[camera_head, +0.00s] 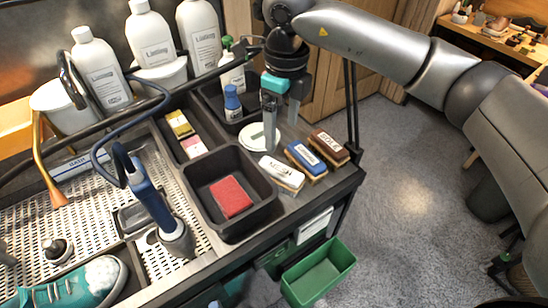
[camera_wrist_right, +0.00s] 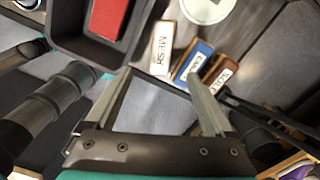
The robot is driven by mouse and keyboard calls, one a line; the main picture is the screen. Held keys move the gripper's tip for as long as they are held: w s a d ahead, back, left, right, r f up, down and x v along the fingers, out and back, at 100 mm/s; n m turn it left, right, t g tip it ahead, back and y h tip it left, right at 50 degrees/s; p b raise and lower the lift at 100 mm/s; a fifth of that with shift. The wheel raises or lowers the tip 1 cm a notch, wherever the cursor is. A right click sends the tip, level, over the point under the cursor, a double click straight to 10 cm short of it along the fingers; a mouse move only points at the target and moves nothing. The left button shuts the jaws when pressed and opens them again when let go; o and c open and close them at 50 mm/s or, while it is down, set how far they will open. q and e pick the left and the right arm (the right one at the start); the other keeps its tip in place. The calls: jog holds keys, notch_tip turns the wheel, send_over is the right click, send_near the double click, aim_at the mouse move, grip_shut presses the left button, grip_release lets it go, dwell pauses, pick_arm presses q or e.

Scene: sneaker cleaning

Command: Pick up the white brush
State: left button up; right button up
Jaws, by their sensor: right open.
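The white brush (camera_head: 282,174) lies flat on the dark tabletop near its right edge, the leftmost of three brushes in a row. In the right wrist view the white brush (camera_wrist_right: 163,47), lettered MESH, lies beyond the fingertips. My right gripper (camera_head: 281,110) hangs fingers down above the table, beyond the brushes. Its fingers also show in the right wrist view (camera_wrist_right: 155,90), spread apart with nothing between them. The gripper does not touch the brush. My left gripper is in neither view.
A blue brush (camera_head: 306,159) and a brown brush (camera_head: 328,148) lie close to the right of the white brush. A black tray (camera_head: 256,222) with a red block (camera_head: 231,197) stands to its left. A round white lid (camera_head: 257,138) lies behind. A green bin (camera_head: 318,273) stands below the table edge.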

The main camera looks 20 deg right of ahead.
send_over(280, 169)
jog(key=f, duration=0.8)
jog(key=shift+s+d+f, duration=0.2)
jog(key=shift+s+d, duration=0.1)
jog(key=shift+s, duration=0.05)
jog(key=shift+f, duration=0.4)
jog(key=shift+w+a+f, duration=0.1)
jog(key=shift+f, duration=0.4)
jog(key=f, duration=0.3)
jog(key=shift+w+a+f, duration=0.2)
jog(key=shift+a+f, duration=0.05)
jog(key=shift+f, duration=0.65)
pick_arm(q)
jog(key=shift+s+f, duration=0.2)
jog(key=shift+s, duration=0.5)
pick_arm(e)
jog(key=shift+c, duration=0.4)
